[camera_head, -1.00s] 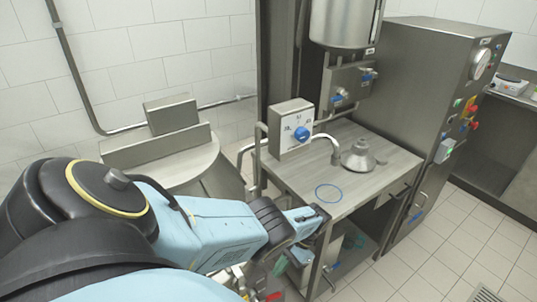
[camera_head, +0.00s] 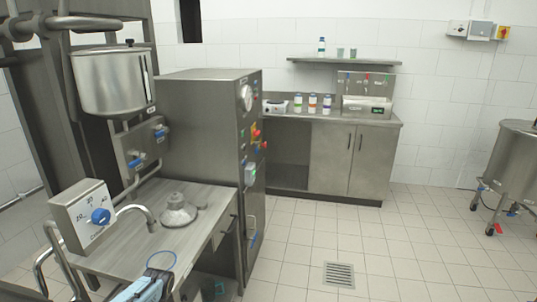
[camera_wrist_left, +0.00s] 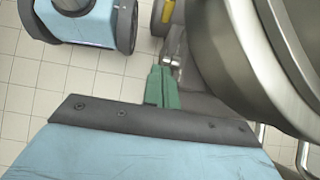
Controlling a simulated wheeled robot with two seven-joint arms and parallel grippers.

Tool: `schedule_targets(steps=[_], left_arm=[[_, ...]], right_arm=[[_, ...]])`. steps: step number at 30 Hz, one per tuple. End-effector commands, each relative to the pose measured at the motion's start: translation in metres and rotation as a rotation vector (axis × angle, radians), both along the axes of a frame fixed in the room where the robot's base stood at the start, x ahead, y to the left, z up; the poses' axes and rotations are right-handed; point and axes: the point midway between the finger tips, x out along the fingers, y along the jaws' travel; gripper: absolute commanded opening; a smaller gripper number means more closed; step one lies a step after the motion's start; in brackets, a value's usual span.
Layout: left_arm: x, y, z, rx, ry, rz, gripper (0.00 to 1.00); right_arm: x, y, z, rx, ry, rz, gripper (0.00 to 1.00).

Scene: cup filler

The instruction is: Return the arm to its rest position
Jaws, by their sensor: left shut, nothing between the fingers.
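My left gripper (camera_wrist_left: 162,86) shows in the left wrist view. Its green fingers are together with nothing between them. A light blue and dark part of my own arm shows at the bottom edge of the head view. In the left wrist view, a large rounded steel surface (camera_wrist_left: 275,50) fills the upper right, close beside the fingers; I cannot tell whether they touch. Pale floor tiles show on the left. My right gripper is in neither view.
The filler table (camera_head: 205,200) with a blue ring (camera_head: 161,261), a spout and a metal funnel (camera_head: 176,212) stands at left. A steel cabinet (camera_head: 200,120) is behind it. A counter (camera_head: 345,160) stands at the back, a vessel (camera_head: 515,160) at right. The middle floor is clear.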

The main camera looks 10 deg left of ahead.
Motion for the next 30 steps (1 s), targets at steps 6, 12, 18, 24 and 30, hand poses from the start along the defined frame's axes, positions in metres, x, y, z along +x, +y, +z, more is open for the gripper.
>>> schedule_targets(steps=[6, 12, 18, 24, 30], left_arm=[[-0.002, -0.014, -0.024, 0.017, -0.091, -0.063, 0.00], [-0.012, -0.041, -0.043, 0.024, -0.239, -0.136, 0.00], [-0.031, -0.072, -0.044, 0.013, -0.393, -0.186, 0.00], [-0.059, -0.104, -0.024, -0.011, -0.554, -0.207, 0.00], [-0.092, -0.131, 0.016, -0.040, -0.717, -0.198, 0.00]], right_arm=[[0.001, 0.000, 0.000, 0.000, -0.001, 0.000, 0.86], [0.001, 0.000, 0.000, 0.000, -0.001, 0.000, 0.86], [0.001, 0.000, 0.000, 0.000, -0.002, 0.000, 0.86], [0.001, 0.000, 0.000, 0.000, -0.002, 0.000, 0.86], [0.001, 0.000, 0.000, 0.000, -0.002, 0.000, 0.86]])
